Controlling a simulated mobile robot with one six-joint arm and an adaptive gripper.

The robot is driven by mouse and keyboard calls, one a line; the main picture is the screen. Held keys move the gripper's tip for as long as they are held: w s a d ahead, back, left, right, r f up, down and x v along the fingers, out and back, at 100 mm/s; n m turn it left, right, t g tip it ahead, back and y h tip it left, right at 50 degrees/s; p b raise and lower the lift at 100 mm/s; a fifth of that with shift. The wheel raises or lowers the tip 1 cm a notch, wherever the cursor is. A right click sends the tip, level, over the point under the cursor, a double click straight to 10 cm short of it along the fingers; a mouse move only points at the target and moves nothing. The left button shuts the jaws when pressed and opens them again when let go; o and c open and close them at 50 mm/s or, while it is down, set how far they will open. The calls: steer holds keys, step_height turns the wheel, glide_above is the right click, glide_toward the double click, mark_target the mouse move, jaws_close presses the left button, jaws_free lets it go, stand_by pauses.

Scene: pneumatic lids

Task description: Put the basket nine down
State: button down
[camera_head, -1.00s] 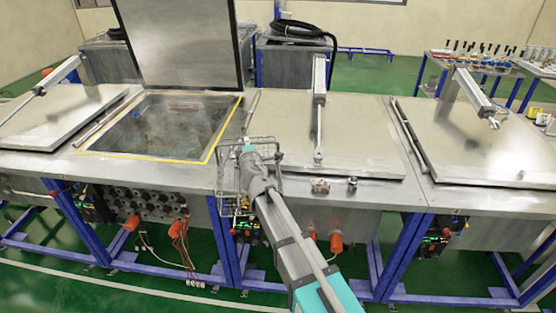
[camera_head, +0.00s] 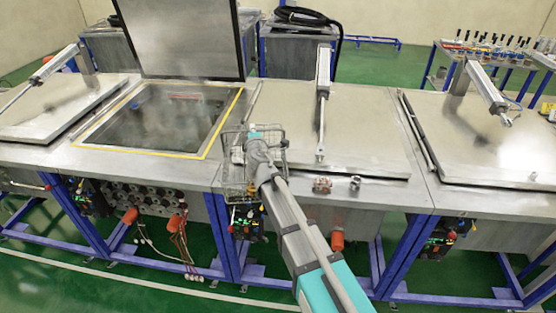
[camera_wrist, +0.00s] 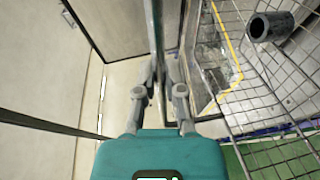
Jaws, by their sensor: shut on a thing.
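The basket is a wire-mesh basket (camera_head: 237,181) hanging in front of the front edge of the workbench, right of the open tank. My gripper (camera_head: 255,133) is shut on the basket's upright holder at its top. In the wrist view, the fingers (camera_wrist: 160,85) close around a thin grey upright, and the mesh (camera_wrist: 254,100) spreads to the right. A dark hollow cylinder (camera_wrist: 272,26) shows by the mesh. No number is readable on the basket, and my arm hides part of it.
The open tank (camera_head: 165,118) has a yellow rim and a raised lid (camera_head: 180,38). Closed lids with cylinders lie at left (camera_head: 60,105), middle (camera_head: 290,125) and right (camera_head: 470,140). Two small fittings (camera_head: 322,185) sit on the front ledge. Open green floor lies in front.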

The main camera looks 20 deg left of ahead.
steer(key=shift+r, duration=0.15)
steer(key=shift+d+r+h+p, duration=0.35)
steer(key=shift+r+p, duration=0.35)
steer(key=shift+p, duration=0.25)
steer(key=d+r+m+t+h+p, duration=0.1)
steer(key=d+r+m+h+p, duration=0.2)
steer(key=d+r+p, duration=0.4)
steer(key=shift+w+r+m+h+p, duration=0.2)
steer(key=shift+r+m+h+p, duration=0.4)
steer(key=shift+r+p, duration=1.1)
steer(key=shift+f, duration=0.25)
steer(key=w+a+f+b, duration=0.3)
steer(key=w+f+b, duration=0.5)
steer(key=w, duration=0.4)
steer(key=shift+w+a+f+b, duration=0.25)
steer(key=shift+w+f+b, duration=0.1)
steer(key=shift+f, duration=0.3)
